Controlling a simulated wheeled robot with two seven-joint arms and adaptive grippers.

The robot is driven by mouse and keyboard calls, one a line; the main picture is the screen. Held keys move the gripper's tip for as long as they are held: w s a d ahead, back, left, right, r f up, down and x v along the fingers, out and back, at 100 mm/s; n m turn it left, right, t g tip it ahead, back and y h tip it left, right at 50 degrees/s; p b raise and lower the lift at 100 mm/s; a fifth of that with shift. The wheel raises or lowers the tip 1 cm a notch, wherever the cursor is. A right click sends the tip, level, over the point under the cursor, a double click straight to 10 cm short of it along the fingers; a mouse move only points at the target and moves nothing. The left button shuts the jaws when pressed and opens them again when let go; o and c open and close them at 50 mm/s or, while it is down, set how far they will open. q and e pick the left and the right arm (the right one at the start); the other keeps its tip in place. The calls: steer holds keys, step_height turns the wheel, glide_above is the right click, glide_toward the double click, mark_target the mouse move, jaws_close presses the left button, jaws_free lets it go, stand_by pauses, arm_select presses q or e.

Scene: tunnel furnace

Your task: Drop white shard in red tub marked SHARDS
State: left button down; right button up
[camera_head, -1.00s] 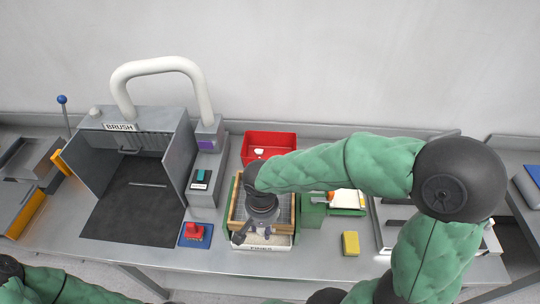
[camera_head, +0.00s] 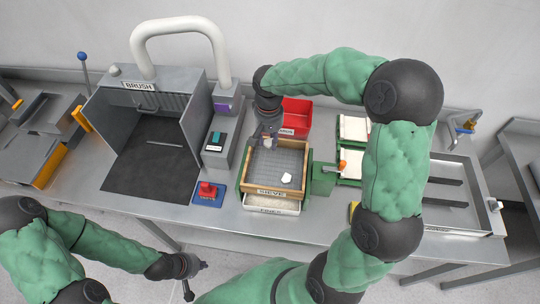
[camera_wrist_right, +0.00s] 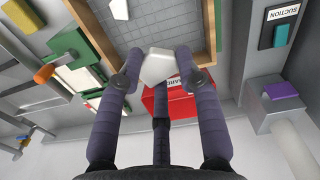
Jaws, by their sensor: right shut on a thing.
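My right gripper (camera_head: 267,143) is shut on a white shard, above the back edge of the wooden-framed sieve (camera_head: 276,191). In the right wrist view, the white shard (camera_wrist_right: 158,67) is between the fingertips, with part of the red tub (camera_wrist_right: 190,104) beyond it. The red tub (camera_head: 300,112) stands behind the sieve in the head view, partly hidden by my right arm. Another white piece (camera_head: 286,179) lies on the sieve mesh. My left gripper (camera_head: 197,281) is open and empty at the front, off the table edge.
The grey BRUSH booth (camera_head: 150,150) and a red button on a blue base (camera_head: 207,193) are left of the sieve. A green block (camera_head: 324,178) and green-edged trays (camera_head: 353,130) are to the right. A white FINES drawer (camera_head: 271,206) sits below the sieve.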

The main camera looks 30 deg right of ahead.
steer(key=w+d+n+p, duration=0.2)
steer(key=w+d, duration=0.5)
steer(key=w, duration=0.2)
steer(key=n+p, duration=0.2)
steer(key=n, duration=0.3)
glide_above(300, 121)
steer(key=s+a, duration=0.2)
steer(key=s, duration=0.1)
steer(key=shift+f, duration=7.1)
step_height(300, 121, down, 11)
steer(key=b, duration=1)
steer(key=shift+w, duration=0.1)
steer(key=shift+a, duration=0.1)
steer(key=o, duration=1.1)
steer(key=shift+c, duration=0.2)
